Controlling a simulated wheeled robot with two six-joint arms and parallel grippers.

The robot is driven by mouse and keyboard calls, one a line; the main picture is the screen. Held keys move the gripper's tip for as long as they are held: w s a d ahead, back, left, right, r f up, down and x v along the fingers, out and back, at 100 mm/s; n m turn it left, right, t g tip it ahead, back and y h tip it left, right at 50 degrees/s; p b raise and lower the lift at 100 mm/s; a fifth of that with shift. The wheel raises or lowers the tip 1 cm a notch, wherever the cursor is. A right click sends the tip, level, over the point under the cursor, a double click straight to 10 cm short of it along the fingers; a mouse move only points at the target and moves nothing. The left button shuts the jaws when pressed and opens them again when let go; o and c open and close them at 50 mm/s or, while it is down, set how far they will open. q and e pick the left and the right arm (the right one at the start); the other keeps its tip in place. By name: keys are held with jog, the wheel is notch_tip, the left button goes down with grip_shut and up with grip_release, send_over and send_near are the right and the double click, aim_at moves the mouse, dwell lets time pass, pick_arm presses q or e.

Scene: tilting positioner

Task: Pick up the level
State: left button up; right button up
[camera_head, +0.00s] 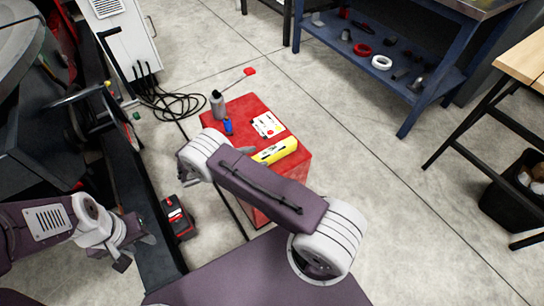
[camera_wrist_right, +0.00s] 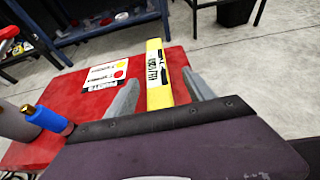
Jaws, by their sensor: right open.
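The yellow level (camera_head: 277,151) with black lettering lies on the red cabinet top (camera_head: 246,107), near its front right edge. In the right wrist view the level (camera_wrist_right: 157,75) points away between my two grey fingers. My right gripper (camera_wrist_right: 162,90) is open, with a finger on each side of the level's near part and gaps to it; I cannot tell how high it is above the top. In the head view my right arm partly hides this gripper (camera_head: 245,157). My left gripper (camera_head: 137,250) is at the lower left, open and empty, far from the level.
A white card (camera_head: 267,125), a blue cylinder (camera_head: 228,127) and a grey bottle (camera_head: 218,104) share the cabinet top, left of the level. A blue shelf bench (camera_head: 372,50) stands behind. A black bin (camera_head: 520,190) is at the right. Cables (camera_head: 170,103) lie on the floor.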

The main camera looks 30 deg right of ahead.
aim_at(269, 152)
jog(key=shift+x, duration=0.8)
jog(key=x, duration=0.1)
jog(key=b+x, duration=0.1)
jog(key=x, duration=0.2)
jog(key=shift+w+f+b, duration=0.2)
jog(key=shift+w+b, duration=0.1)
jog(key=shift+w, duration=0.05)
jog(key=shift+d+f, duration=0.1)
jog(key=shift+d, duration=0.25)
grip_shut()
